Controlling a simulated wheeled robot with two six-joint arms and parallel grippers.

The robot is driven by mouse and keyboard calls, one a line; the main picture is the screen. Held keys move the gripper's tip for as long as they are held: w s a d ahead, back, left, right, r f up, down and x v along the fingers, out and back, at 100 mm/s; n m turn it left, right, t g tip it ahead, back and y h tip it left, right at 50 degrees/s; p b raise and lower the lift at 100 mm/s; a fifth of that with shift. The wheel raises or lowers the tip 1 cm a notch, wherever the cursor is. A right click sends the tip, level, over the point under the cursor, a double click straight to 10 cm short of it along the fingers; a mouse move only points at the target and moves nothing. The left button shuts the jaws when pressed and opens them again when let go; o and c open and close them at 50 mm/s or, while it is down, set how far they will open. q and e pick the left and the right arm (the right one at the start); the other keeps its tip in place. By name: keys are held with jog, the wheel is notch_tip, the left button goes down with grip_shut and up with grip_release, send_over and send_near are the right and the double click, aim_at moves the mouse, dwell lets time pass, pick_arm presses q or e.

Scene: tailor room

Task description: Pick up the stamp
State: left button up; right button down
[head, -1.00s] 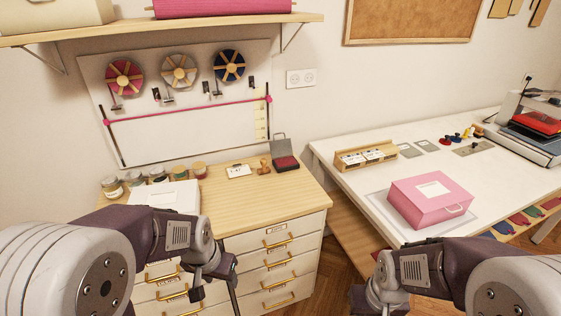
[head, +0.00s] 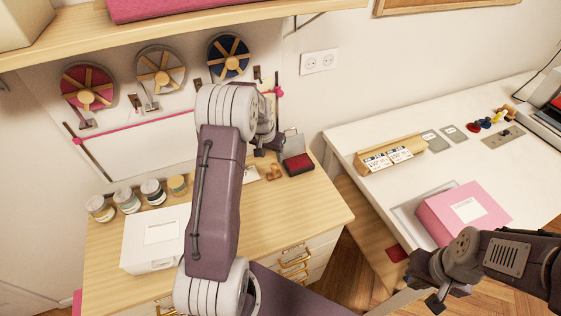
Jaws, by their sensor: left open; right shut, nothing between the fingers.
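The small brown wooden stamp (head: 275,172) stands on the wooden drawer desk, just left of the open ink pad (head: 298,164) with its dark red pad. My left arm reaches across the desk, and my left gripper (head: 267,150) is above and behind the stamp in the picture, apart from it as far as I can tell. The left gripper is open and empty, partly hidden by its own wrist. My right gripper (head: 438,302) is shut and empty, low in front of the white table, far from the stamp.
A white case (head: 150,240) and several jars (head: 127,198) stand on the desk's left side. A white card (head: 251,174) lies left of the stamp, partly hidden by my arm. A pink box (head: 462,212) is on the white table (head: 365,135). A shelf (head: 200,36) overhangs the desk.

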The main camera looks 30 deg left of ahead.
aim_at(274, 165)
pick_arm(q)
jog(key=p+x, duration=0.1)
jog(key=x, duration=0.2)
jog(key=shift+f, duration=0.65)
jog(key=p+x, duration=0.1)
jog(key=x, duration=0.2)
jog(key=shift+d+f+p, duration=0.15)
jog(key=shift+f+p, duration=0.15)
jog(key=shift+f, duration=0.1)
jog(key=shift+w+f, duration=0.25)
jog(key=shift+f, duration=0.05)
jog(key=shift+s+r, duration=0.15)
grip_shut()
pick_arm(e)
jog(key=r, duration=0.3)
jog(key=shift+s+d, duration=0.2)
jog(key=shift+f, duration=0.1)
